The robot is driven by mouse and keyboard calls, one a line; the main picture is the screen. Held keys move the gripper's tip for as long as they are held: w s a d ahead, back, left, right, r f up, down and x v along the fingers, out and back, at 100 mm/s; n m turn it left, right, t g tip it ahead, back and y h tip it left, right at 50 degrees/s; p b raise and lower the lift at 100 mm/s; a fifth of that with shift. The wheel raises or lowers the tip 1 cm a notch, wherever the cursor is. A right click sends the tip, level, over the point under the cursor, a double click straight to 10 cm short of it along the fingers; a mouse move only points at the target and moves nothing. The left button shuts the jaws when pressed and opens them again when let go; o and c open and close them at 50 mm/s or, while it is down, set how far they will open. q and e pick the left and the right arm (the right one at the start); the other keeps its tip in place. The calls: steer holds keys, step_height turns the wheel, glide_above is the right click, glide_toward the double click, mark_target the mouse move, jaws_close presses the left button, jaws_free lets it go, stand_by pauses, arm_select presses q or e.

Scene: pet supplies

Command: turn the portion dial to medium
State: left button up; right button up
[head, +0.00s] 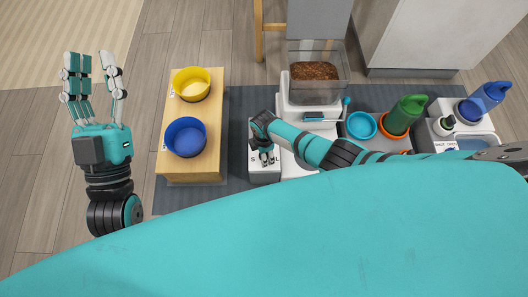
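The portion dial is hidden beneath my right gripper (265,158). Its grey-white panel (265,178) stands at the left of the feeder, with an "S" at its left and an "L" at its right. My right arm reaches in from the right, and its fingers point down at the panel between these letters. The fingers are close together, but I cannot tell whether they grip or touch the dial. The dial's setting is not visible. My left gripper (91,62) is raised at the far left over the floor, with its fingers spread and empty.
A wooden stand (209,163) holds a yellow bowl (191,93) and a blue bowl (185,149), left of the panel. The feeder's clear hopper (331,88) holds brown kibble.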

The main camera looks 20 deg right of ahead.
step_height(320, 180, up, 12)
stand_by(0.9)
stand_by(0.4)
